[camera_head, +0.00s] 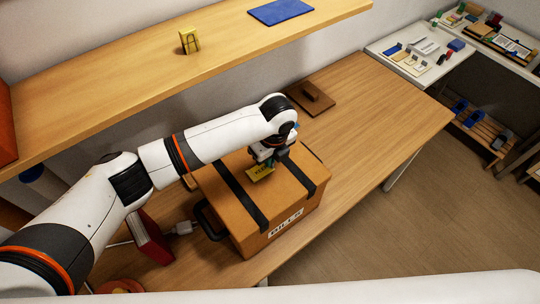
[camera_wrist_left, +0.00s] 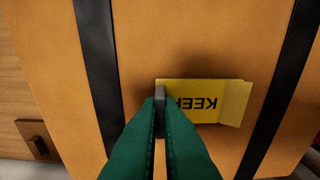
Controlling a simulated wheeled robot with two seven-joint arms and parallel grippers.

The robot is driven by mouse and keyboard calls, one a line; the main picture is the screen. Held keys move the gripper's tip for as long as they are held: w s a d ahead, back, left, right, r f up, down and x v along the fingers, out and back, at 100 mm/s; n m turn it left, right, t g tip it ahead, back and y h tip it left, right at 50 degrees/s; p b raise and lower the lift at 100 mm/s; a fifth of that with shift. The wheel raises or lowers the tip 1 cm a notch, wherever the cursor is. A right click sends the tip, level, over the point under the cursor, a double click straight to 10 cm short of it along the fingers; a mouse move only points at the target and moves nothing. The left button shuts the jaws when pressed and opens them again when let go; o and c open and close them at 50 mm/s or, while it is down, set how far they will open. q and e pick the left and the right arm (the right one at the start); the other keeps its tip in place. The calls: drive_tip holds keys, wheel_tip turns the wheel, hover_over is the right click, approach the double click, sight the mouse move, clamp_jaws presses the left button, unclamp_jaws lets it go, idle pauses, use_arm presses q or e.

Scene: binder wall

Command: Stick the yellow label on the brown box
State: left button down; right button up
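The brown box (camera_head: 237,205) stands on the wooden table with two black straps over it and a white "BILLS" label on its front. The yellow label (camera_head: 262,173) is at the box's top face, between the straps. In the left wrist view the label (camera_wrist_left: 205,98) reads "KEEP", partly covered, and its right end is bent. My left gripper (camera_head: 270,158) is over the box top. Its green fingers (camera_wrist_left: 160,98) are closed together at the label's left end, around a thin grey tab. I cannot tell whether the label touches the box. My right gripper is not in view.
A shelf (camera_head: 130,85) runs above the table's back, with a yellow clip-like object (camera_head: 189,40) and a blue pad (camera_head: 280,11). A red binder (camera_head: 152,238) is left of the box. A brown board with a block (camera_head: 311,97) lies behind it. Table to the right (camera_head: 385,110) is clear.

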use_arm(q)
drive_tip(key=shift+f, duration=0.25)
idle(0.5)
drive_tip(key=c, duration=1.5)
unclamp_jaws()
drive_tip(key=shift+c, duration=0.2)
wheel_tip(320, 180, up, 12)
drive_tip(key=s+b, duration=0.1)
drive_tip(key=b, duration=0.1)
drive_tip(key=shift+s+d+b, duration=0.15)
drive_tip(key=shift+d+b, duration=0.25)
drive_tip(key=shift+d, duration=0.05)
